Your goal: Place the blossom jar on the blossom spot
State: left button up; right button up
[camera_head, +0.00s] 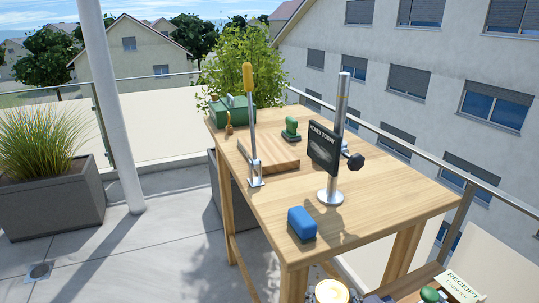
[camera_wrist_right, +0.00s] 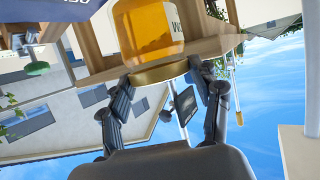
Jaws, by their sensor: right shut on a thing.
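A honey jar with a gold lid (camera_head: 331,291) shows at the bottom edge of the head view. It also shows in the right wrist view as a jar of amber honey (camera_wrist_right: 145,30) with a partly visible white label; I cannot read its full name. My right gripper (camera_wrist_right: 160,72) is shut on the jar near its lid and holds it in front of the wooden table's near edge. My left gripper is not in view. I cannot make out a marked blossom spot.
The wooden table (camera_head: 400,200) carries a blue block (camera_head: 301,224), a post with a black sign (camera_head: 323,149), a yellow-tipped lever (camera_head: 249,120), a wooden board (camera_head: 270,152), a green stamp (camera_head: 291,127) and a green box (camera_head: 232,112). A lower surface holds a receipt card (camera_head: 462,286).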

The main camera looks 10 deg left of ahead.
aim_at(261, 140)
jog(key=i+j+u, duration=0.1)
jog(key=u, duration=1.4)
jog(key=i+u, duration=0.15)
jog(key=i, duration=2.6)
jog(key=i+j+z, duration=0.1)
jog(key=i, duration=0.9)
jog(key=i+z, duration=0.1)
jog(key=z, duration=0.8)
jog(key=i+j+z, duration=0.1)
jog(key=z, duration=0.35)
jog(key=j+z, duration=0.1)
jog(key=z, duration=2.15)
jog(key=j, duration=0.1)
